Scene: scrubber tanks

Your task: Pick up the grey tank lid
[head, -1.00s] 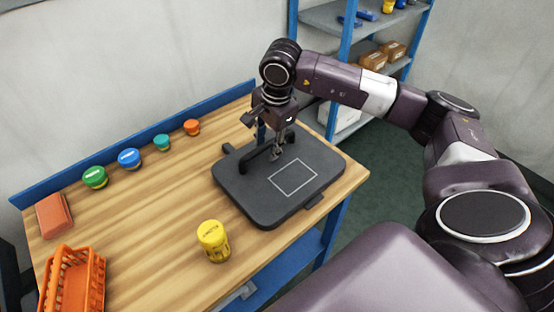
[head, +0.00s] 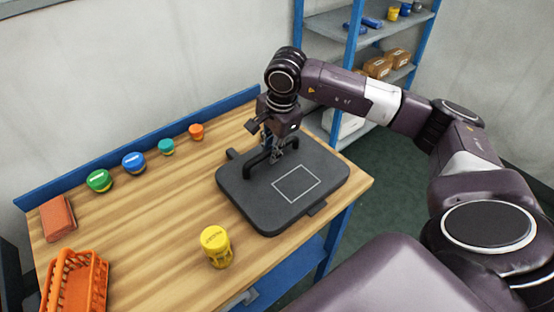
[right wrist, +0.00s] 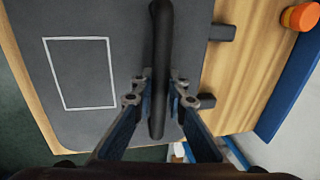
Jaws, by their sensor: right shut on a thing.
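The grey tank lid (head: 255,200) lies flat on the wooden table, with a black bar handle and a white rectangle outline on top. In the right wrist view the lid (right wrist: 125,60) fills the left and middle, and its black handle (right wrist: 160,50) runs between the fingers. My right gripper (head: 274,150) is above the lid and shut on its handle. In the right wrist view the fingertips (right wrist: 159,97) sit on either side of the handle. The lid appears to rest on the table. My left gripper is not in view.
A yellow jar (head: 216,247) stands close in front of the lid. Green (head: 99,181), blue (head: 134,162), teal (head: 166,146) and orange (head: 196,131) jars line the back edge. An orange basket (head: 75,285) and a reddish block (head: 57,217) are at left. A blue shelf (head: 350,60) stands behind.

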